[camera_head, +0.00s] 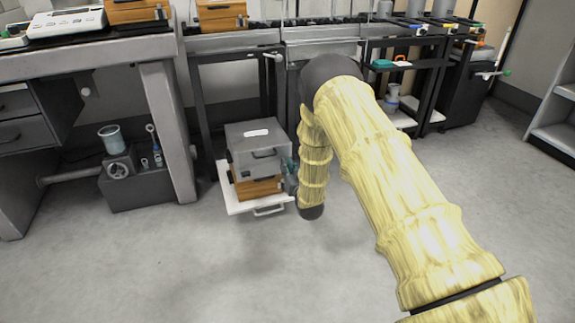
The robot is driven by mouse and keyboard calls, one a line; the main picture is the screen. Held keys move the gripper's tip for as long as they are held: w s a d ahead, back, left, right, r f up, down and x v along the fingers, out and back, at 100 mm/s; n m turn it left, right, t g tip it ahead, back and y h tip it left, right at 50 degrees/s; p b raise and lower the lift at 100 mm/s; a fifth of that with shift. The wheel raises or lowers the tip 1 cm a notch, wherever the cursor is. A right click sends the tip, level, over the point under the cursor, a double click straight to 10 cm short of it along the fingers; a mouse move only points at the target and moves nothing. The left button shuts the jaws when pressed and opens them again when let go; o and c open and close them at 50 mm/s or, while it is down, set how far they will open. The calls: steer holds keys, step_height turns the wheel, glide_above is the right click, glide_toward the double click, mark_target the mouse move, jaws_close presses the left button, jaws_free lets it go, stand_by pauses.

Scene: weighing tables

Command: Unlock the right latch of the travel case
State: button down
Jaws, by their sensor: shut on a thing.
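A grey case with a white label on its lid and a dark handle on its front, which looks like the travel case (252,143), sits on a wooden box (258,189) on a low white shelf. My gripper (290,178) is a small dark and teal shape at the right side of the case, partly hidden by my yellow arm. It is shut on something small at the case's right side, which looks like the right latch. The latch itself is too small and covered to make out, so its position cannot be told.
The white shelf (232,203) has a metal handle at its front. A grey desk (165,120) stands to the left, with a grey unit and beaker (110,139) beneath. Dark-framed carts (430,90) stand at the back right. The floor in front is clear.

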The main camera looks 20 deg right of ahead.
steer(key=shift+d+f+m+p, duration=0.25)
steer(key=shift+m+p, duration=0.6)
steer(key=shift+m, duration=1.9)
steer(key=shift+d+f+m+p, duration=0.2)
steer(key=shift+m+p, duration=0.65)
steer(key=shift+m, duration=1.85)
steer(key=shift+d+f+m+p, duration=0.25)
steer(key=shift+m+p, duration=0.6)
steer(key=shift+m, duration=1.9)
steer(key=shift+a, duration=0.1)
steer(key=c, duration=1.5)
jaws_free()
steer(key=shift+s, duration=0.1)
steer(key=s, duration=1.1)
steer(key=shift+s+d, duration=0.2)
steer(key=shift+s, duration=0.15)
